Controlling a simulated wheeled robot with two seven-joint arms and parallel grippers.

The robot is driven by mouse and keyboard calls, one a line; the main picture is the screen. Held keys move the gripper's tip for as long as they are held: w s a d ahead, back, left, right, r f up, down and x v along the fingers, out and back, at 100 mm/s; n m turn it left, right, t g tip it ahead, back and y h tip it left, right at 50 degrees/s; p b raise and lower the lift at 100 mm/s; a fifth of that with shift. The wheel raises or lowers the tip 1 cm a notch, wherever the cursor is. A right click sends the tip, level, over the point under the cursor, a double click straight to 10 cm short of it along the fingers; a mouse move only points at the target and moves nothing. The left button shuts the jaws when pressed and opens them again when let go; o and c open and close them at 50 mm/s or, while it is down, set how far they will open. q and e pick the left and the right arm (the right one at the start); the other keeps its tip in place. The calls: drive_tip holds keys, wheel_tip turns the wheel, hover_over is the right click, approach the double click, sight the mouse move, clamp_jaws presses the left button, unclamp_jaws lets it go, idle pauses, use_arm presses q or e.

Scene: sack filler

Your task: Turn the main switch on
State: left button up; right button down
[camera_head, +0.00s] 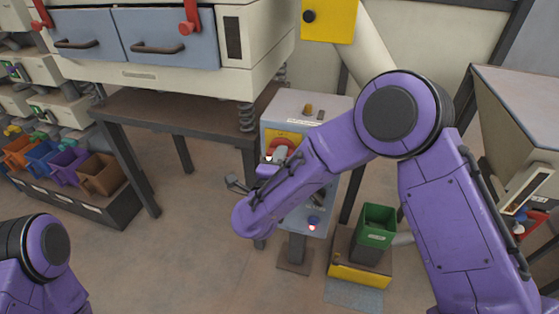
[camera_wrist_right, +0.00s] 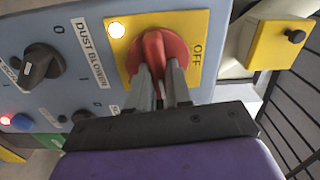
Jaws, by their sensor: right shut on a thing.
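The main switch (camera_wrist_right: 156,52) is a red rotary handle on a yellow plate (camera_wrist_right: 197,20). "OFF" is printed on the plate to its right in the right wrist view. In the head view the red switch (camera_head: 282,147) is partly covered by my right gripper (camera_head: 278,157). In the right wrist view the right gripper (camera_wrist_right: 160,80) is shut on the handle, with one finger on each side. A lit white lamp (camera_wrist_right: 117,30) is at the plate's corner. The left gripper is out of view; only part of my left arm shows at lower left.
The grey control box (camera_head: 303,104) stands on a post beside a brown table frame (camera_head: 175,108). A black knob (camera_wrist_right: 40,66) sits near a "DUST BLOWER" label. A green bin (camera_head: 376,226) stands right of the post. Open floor lies in front.

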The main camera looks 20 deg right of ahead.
drive_tip(key=shift+w+d+r+m, duration=0.15)
drive_tip(key=shift+r+m, duration=0.1)
drive_tip(key=shift+m, duration=0.35)
drive_tip(key=c, duration=1)
unclamp_jaws()
drive_tip(key=shift+c, duration=0.2)
drive_tip(key=v, duration=1)
drive_tip(key=shift+a+f+b, duration=0.25)
drive_tip(key=shift+b, duration=0.15)
